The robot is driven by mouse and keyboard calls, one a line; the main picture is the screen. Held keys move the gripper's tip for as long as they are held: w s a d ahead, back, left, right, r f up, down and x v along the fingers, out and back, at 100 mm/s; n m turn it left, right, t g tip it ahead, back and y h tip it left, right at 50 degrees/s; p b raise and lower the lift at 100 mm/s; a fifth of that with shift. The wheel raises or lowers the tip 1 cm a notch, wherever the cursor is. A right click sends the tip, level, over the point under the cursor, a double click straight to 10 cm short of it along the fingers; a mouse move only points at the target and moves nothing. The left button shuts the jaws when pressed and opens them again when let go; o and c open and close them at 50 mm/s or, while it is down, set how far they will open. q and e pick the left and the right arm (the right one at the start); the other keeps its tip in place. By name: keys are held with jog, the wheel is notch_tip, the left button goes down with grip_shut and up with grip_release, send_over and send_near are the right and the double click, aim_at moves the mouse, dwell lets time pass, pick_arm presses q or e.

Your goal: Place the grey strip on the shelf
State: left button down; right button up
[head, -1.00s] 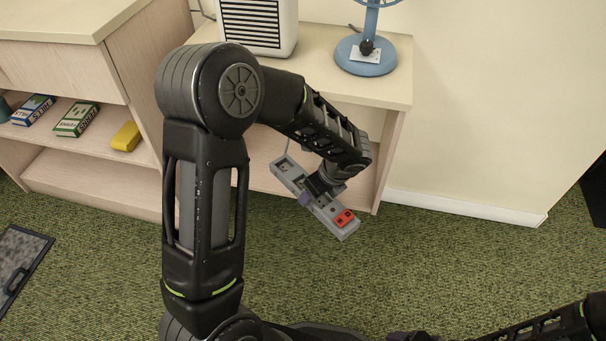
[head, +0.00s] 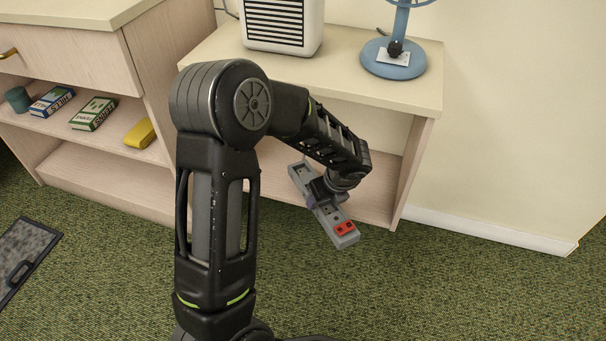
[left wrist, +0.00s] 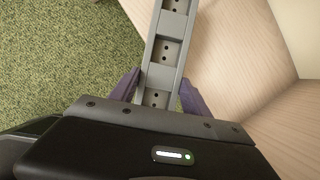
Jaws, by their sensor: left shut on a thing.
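The grey strip (head: 345,232) is a long power strip with sockets and a red switch part at its near end. My left gripper (head: 318,192) is shut on it around its middle and holds it in the air in front of the shelf unit. In the left wrist view the strip (left wrist: 168,52) runs up between the purple fingers (left wrist: 158,92). The shelf unit has a pale top (head: 350,75) and an open lower shelf (head: 275,165), partly hidden by my left arm. My right gripper is out of view.
A white heater (head: 283,25) and a blue fan (head: 394,58) stand on the unit's top. The left cabinet's shelf holds a green-white box (head: 94,113), a blue box (head: 52,101), a teal cup (head: 18,99) and a yellow item (head: 140,134). A dark mat (head: 25,255) lies on green carpet.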

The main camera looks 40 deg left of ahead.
aim_at(301, 173)
pick_arm(q)
jog(key=w+a, duration=0.2)
jog(key=a, duration=0.1)
jog(key=w+a+b, duration=0.1)
jog(key=a, duration=0.3)
jog(key=w+a+b, duration=0.1)
jog(key=w+a, duration=0.1)
jog(key=a, duration=0.2)
jog(key=shift+w+a, duration=0.15)
jog(key=shift+w, duration=0.15)
jog(key=shift+w+a, duration=0.1)
jog(key=shift+a, duration=0.15)
jog(key=shift+f, duration=0.1)
notch_tip(301, 173, down, 4)
jog(key=b, duration=0.3)
jog(key=shift+r, duration=0.35)
jog(key=c, duration=0.5)
grip_release()
